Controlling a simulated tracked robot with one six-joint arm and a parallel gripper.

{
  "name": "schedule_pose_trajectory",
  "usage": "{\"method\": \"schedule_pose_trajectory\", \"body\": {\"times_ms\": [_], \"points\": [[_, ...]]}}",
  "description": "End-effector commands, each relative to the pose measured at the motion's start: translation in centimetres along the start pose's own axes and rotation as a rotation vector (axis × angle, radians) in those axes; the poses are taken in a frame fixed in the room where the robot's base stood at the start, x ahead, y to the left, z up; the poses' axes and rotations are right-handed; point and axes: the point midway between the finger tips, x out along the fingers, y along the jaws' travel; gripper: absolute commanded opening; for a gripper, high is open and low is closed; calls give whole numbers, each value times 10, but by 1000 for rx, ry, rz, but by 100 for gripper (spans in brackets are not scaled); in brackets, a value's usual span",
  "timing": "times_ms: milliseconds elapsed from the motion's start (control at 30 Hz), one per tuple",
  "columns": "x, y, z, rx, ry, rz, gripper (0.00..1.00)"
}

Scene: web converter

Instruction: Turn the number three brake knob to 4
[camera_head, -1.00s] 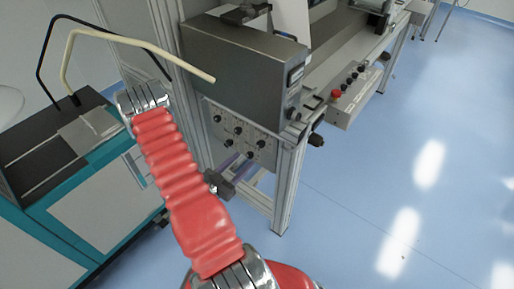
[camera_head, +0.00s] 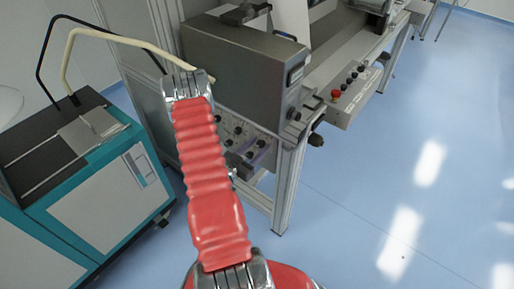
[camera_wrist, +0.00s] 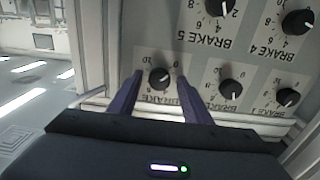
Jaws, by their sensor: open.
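In the wrist view, which shows the panel upside down, a black brake knob (camera_wrist: 160,78) sits between my two purple fingers. Its label reads BRAKE, but the number is covered by a finger. It is at the end of a row with two similar knobs (camera_wrist: 230,88) (camera_wrist: 288,97). Its white pointer is too small to read. My gripper (camera_wrist: 159,80) is open, with one finger on each side of the knob; I cannot tell whether they touch it. In the head view, my gripper (camera_head: 263,150) is in front of the knob panel (camera_head: 237,128), partly hidden by my red arm.
Brake 5 (camera_wrist: 218,6) and brake 4 (camera_wrist: 297,22) knobs are in the other row. A pale frame post (camera_wrist: 90,45) stands close beside the panel. In the head view, a grey control box (camera_head: 240,65) overhangs the panel, and a teal-and-white cabinet (camera_head: 105,205) stands at left.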

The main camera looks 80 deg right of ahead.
Motion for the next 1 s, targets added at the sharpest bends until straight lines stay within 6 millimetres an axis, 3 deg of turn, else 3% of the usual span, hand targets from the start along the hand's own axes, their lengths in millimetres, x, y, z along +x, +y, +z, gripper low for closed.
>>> {"method": "schedule_pose_trajectory", "body": {"times_ms": [267,833,1000], "points": [[1,0,0,0,0,0,44],[1,-1,0,0,0,-2,4],[-1,-1,0,3,0,-3,3]]}}
